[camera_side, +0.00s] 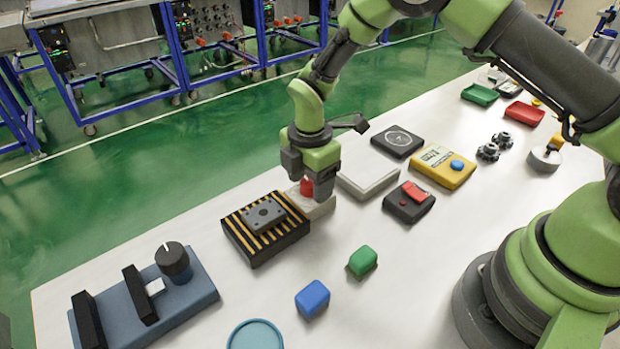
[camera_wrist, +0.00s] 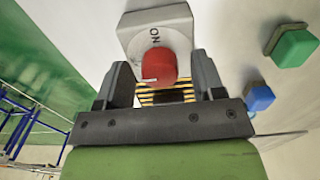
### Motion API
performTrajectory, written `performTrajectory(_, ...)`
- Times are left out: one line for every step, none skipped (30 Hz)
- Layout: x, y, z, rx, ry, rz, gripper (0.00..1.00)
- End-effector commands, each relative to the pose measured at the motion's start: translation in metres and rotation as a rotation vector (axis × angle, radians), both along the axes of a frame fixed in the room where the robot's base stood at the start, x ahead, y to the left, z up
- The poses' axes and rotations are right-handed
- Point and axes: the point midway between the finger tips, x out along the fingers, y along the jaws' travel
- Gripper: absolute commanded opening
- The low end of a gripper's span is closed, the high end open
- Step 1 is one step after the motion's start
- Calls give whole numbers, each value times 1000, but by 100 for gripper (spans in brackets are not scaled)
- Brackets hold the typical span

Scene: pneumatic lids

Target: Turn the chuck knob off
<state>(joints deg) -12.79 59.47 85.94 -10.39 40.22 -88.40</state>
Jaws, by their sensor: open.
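The red chuck knob (camera_side: 307,187) sits on a light grey housing (camera_side: 320,208) at the right end of the black-and-yellow striped chuck (camera_side: 240,241). In the wrist view the red knob (camera_wrist: 156,67) has a white mark on its lower left side, and "ON" is printed on the grey housing (camera_wrist: 135,28). My gripper (camera_side: 309,184) is open, with its fingers pointing down on either side of the knob. In the wrist view my gripper (camera_wrist: 160,72) has the knob between its fingers, with a gap visible at the left. A grey metal plate (camera_side: 265,214) lies on the chuck.
A blue fixture (camera_side: 195,290) with black jaws and a black knob stands at left. A green block (camera_side: 362,262), a blue block (camera_side: 312,299) and a teal disc (camera_side: 255,336) lie in front. A white box (camera_side: 368,181) and a black box with red switch (camera_side: 408,204) are right.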

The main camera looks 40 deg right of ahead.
Motion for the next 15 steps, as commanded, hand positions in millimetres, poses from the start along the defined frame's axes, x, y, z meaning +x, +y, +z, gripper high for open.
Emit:
performTrajectory(0,0,3,0,-2,1,62)
performTrajectory(1,0,6,0,-3,1,62)
performTrajectory(1,0,10,1,-5,2,62)
performTrajectory(1,0,15,1,-4,1,62)
performTrajectory(1,0,20,1,-6,1,62)
performTrajectory(1,0,28,1,-6,0,62)
performTrajectory(1,0,34,2,-8,0,62)
performTrajectory(1,0,40,1,-6,-1,62)
performTrajectory(1,0,49,1,-7,1,62)
performTrajectory(1,0,55,1,-7,1,62)
performTrajectory(1,0,61,1,-6,0,62)
performTrajectory(1,0,68,1,-6,-1,62)
performTrajectory(1,0,73,1,-6,0,62)
performTrajectory(1,0,78,1,-5,1,62)
performTrajectory(1,0,84,0,-4,1,62)
